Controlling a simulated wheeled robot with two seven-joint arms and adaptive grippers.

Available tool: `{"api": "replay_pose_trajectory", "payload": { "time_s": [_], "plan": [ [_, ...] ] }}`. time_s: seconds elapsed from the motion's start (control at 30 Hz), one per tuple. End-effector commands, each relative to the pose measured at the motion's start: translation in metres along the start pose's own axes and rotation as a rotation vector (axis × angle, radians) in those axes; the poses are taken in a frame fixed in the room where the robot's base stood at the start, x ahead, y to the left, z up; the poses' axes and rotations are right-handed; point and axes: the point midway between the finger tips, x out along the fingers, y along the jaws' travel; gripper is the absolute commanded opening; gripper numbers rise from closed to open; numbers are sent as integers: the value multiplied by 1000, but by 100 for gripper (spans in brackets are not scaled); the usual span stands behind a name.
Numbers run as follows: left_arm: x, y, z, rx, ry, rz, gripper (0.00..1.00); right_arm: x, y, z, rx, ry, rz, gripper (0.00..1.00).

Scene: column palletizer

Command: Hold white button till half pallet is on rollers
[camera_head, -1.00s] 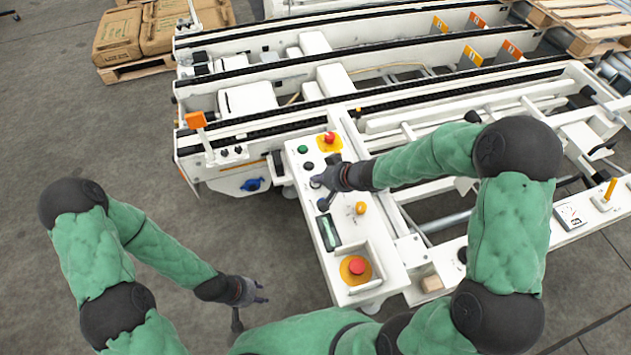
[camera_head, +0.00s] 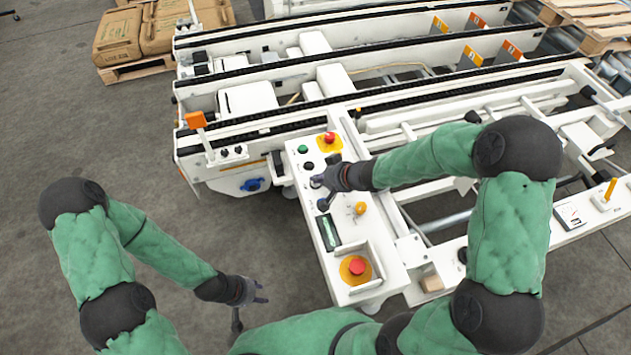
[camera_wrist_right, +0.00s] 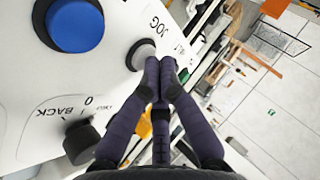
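My right gripper (camera_head: 322,192) is over the white control panel (camera_head: 385,240), its fingertips at the white button (camera_head: 316,182). In the right wrist view this button (camera_wrist_right: 140,55) looks pale grey, beside the word JOG, and the paired fingertips (camera_wrist_right: 160,72) are right against its edge. How far it is pressed cannot be told. My left gripper (camera_head: 252,304) is open and empty over the floor.
The panel also carries a green button (camera_head: 302,149), a red emergency stop (camera_head: 330,138) and another one (camera_head: 357,267). A blue button (camera_wrist_right: 75,25) and a black knob (camera_wrist_right: 82,143) flank the white one. Brown sacks (camera_head: 120,38) stand on a pallet at the top left.

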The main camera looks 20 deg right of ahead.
Motion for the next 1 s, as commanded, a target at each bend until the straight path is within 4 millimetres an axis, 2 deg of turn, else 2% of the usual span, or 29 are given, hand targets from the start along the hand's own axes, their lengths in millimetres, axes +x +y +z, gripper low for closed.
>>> {"api": "replay_pose_trajectory", "payload": {
  "time_s": [0.8, 1.0],
  "plan": [
    [0, 0, 0, 0, 0, 0, 40, 0, 0, 1, 1, -2, 1, 0],
    [-6, 2, 0, 0, 0, 0, 40, -3, -2, -2, 1, -3, 1, 0]
  ]
}}
